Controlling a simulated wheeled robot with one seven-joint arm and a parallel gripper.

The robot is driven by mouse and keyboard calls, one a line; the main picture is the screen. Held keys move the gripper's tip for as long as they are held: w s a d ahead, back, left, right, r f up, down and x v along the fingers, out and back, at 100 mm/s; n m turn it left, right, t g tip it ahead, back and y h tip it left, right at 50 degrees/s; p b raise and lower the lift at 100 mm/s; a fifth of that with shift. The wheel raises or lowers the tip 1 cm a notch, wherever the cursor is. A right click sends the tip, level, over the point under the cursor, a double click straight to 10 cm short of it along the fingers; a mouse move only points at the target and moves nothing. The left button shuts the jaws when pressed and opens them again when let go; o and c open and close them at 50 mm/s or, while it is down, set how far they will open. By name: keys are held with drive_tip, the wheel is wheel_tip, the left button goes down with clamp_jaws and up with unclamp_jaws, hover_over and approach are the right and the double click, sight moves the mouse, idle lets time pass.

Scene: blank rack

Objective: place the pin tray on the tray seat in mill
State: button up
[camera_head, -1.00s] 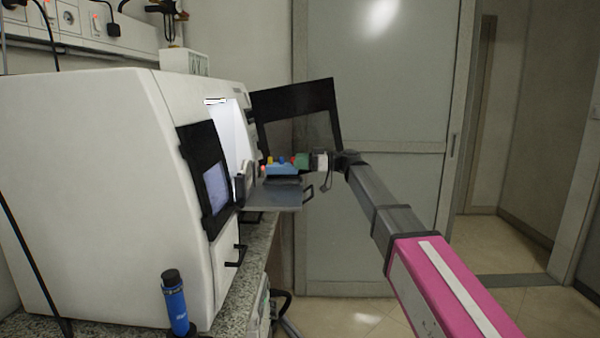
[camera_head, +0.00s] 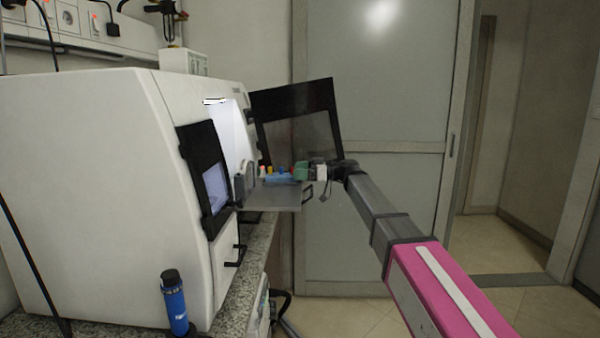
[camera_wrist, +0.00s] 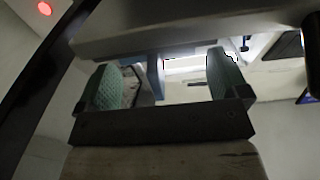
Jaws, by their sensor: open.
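The pin tray (camera_head: 279,178) is a small blue block with coloured pins standing in it. In the head view it appears level, at or just above the grey flap (camera_head: 272,197) that juts from the open front of the white mill (camera_head: 110,180). My gripper (camera_head: 302,171) is at the tray's right end with its green fingertips. In the wrist view, the green fingers (camera_wrist: 166,80) stand wide apart. A bluish piece (camera_wrist: 155,78) shows between them, apart from the right finger. I cannot clearly make out the tray seat, nor whether the tray rests on anything.
A dark-framed door panel (camera_head: 297,115) stands open behind the tray. A black handle (camera_head: 308,193) sticks out at the flap's right end. A blue cylinder (camera_head: 176,305) stands on the granite counter in front of the mill. The floor at the right is clear.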

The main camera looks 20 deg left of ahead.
drive_tip(key=v, duration=1.2)
drive_tip(key=s+d+f+m+t+h, duration=0.2)
drive_tip(key=d+f+m+h, duration=0.15)
drive_tip(key=d+f, duration=0.5)
drive_tip(key=s+d+f+m+t+h, duration=0.2)
drive_tip(key=d+f+m, duration=0.3)
drive_tip(key=f, duration=0.7)
drive_tip(key=s+d+f+m+t+h, duration=0.1)
drive_tip(key=s+d+f+m+h, duration=0.15)
drive_tip(key=d+f+m, duration=0.55)
drive_tip(key=s+d+f+m+h, duration=0.2)
drive_tip(key=s+d+f+h, duration=0.2)
drive_tip(key=s+d+f, duration=0.3)
drive_tip(key=s+d+f+m+h, duration=0.3)
drive_tip(key=s+d+f+h, duration=0.2)
drive_tip(key=d+f, duration=0.5)
drive_tip(key=s+d, duration=0.1)
drive_tip(key=d, duration=0.3)
drive_tip(key=shift+s+f+t, duration=0.3)
drive_tip(key=shift+s+f, duration=0.05)
drive_tip(key=shift+f, duration=0.05)
drive_tip(key=shift+d, duration=0.1)
